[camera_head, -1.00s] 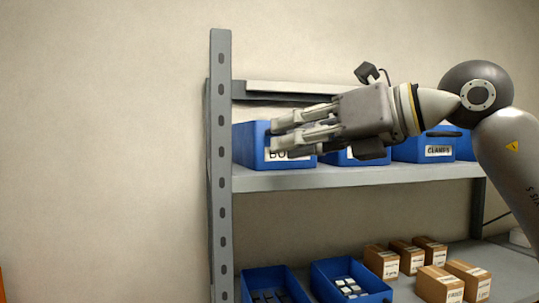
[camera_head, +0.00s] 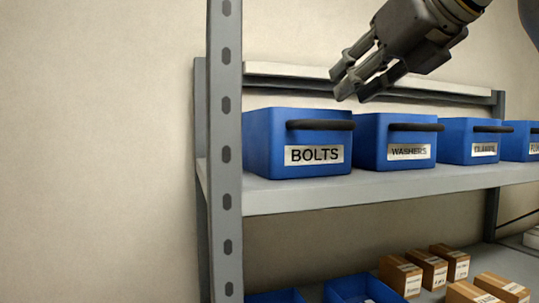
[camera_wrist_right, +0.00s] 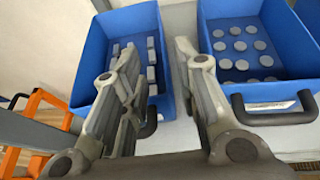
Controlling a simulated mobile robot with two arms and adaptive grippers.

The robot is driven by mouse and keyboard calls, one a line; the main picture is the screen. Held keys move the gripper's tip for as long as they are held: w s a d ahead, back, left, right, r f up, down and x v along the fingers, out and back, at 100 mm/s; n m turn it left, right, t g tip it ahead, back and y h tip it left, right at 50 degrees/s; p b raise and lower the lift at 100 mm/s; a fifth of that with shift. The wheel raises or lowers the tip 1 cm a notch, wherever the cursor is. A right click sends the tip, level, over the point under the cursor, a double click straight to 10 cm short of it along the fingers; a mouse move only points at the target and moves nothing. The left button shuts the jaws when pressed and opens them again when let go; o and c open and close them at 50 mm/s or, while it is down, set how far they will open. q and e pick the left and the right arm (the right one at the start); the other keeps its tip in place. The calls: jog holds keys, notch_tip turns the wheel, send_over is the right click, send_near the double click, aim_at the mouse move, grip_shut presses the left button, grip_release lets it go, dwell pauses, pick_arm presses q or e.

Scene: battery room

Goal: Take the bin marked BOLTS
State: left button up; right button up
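The blue bin marked BOLTS (camera_head: 300,138) stands upright at the left end of the upper shelf, with a dark handle (camera_head: 320,125) across its front. My right gripper (camera_head: 352,88) is above and slightly right of this bin, fingers pointing down and left, apart from it. In the right wrist view the gripper (camera_wrist_right: 157,50) is open and empty, its fingers spread over the left blue bin (camera_wrist_right: 86,62), which holds small grey blocks. That bin's handle (camera_wrist_right: 151,122) shows partly between the fingers. My left gripper is not in view.
The WASHERS bin (camera_head: 400,138) stands close to the right, then the CLAMPS bin (camera_head: 455,140) and another. A grey upright post (camera_head: 226,200) is just left of BOLTS. Cartons (camera_head: 400,272) and more blue bins are on the lower shelf. An orange frame (camera_wrist_right: 45,105) shows at left.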

jog(key=p+x, duration=0.2)
jog(key=x, duration=0.1)
jog(key=p+x, duration=0.2)
jog(key=x, duration=0.1)
jog(key=p+x, duration=0.2)
jog(key=x, duration=0.1)
jog(key=shift+w+f, duration=0.3)
jog(key=shift+f, duration=0.15)
jog(key=shift+w+a+f, duration=0.1)
jog(key=shift+w+f, duration=0.05)
jog(key=shift+w, duration=0.05)
jog(key=shift+a+f, duration=0.1)
jog(key=c, duration=0.3)
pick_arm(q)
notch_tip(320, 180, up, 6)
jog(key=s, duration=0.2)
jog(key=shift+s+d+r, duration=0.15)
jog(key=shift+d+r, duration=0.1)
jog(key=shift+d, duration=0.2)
pick_arm(e)
grip_shut()
